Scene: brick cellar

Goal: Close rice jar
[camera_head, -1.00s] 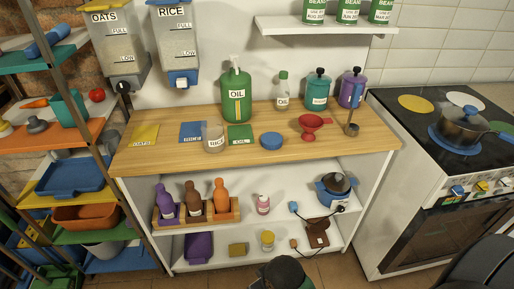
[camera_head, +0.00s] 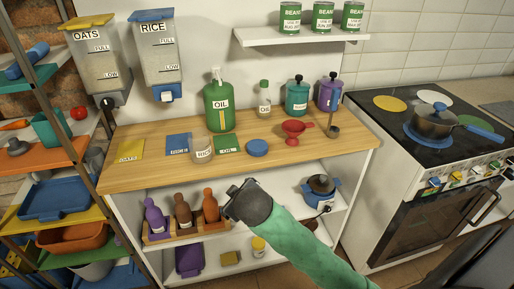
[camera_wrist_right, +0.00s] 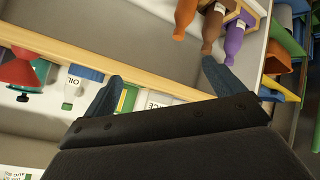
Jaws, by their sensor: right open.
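The rice jar (camera_head: 202,149) is a small clear jar labelled RICE, upright and open-topped on the wooden counter. A round blue lid (camera_head: 257,147) lies flat on the counter to its right, apart from it. My right gripper (camera_head: 236,196) is in front of the counter's front edge, below the jar and lid in the head view. It looks empty. The wrist view shows its two blue-grey fingers (camera_wrist_right: 163,85) spread apart, with the counter edge and a partly hidden label beyond them. My left gripper is out of view.
The green oil bottle (camera_head: 219,108) stands behind the jar. Blue (camera_head: 178,143), yellow (camera_head: 130,151) and green (camera_head: 228,143) mats lie nearby. A red funnel (camera_head: 293,131) stands right of the lid. Sauce bottles (camera_head: 183,209) stand on the shelf below, close to the gripper.

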